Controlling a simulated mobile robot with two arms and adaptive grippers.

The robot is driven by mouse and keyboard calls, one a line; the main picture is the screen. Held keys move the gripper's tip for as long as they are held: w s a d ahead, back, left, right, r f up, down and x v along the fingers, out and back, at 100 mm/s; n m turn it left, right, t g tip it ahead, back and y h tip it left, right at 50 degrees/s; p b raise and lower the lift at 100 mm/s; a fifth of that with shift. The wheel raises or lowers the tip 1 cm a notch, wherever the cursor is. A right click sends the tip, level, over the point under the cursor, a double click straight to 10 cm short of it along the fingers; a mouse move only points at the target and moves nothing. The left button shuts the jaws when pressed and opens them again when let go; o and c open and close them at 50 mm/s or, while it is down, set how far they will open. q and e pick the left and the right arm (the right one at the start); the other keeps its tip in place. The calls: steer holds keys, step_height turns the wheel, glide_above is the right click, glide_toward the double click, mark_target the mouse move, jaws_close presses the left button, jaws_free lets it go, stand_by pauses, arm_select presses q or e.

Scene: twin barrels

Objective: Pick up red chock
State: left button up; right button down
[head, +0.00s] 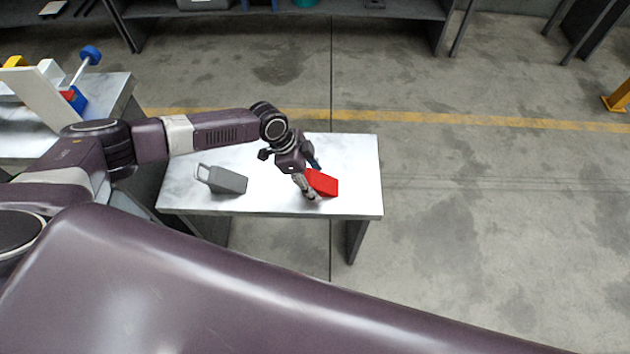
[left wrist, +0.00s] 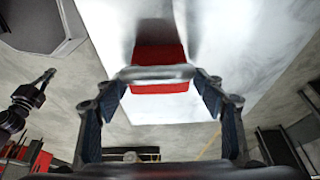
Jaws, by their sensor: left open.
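The red chock (head: 322,183) lies on the white-topped table, near its right side. My left gripper (head: 310,176) is at the chock's left end, with one finger on the near side and one on the far side. In the left wrist view the red chock (left wrist: 160,54) is ahead, and a pale grey bar, seemingly its handle, crosses in front of it. The open fingers of my left gripper (left wrist: 162,88) stand on either side of that bar. Whether they touch it is unclear. My right gripper is not in view.
A grey chock (head: 229,181) with a handle lies on the same table (head: 358,160), left of my gripper. Another table (head: 112,92) with coloured parts stands at the left. A shelf (head: 400,10) runs along the back.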

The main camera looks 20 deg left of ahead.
arm_select(q)
steer(key=shift+f, duration=0.1)
steer(key=c, duration=1.6)
steer(key=shift+o, duration=0.2)
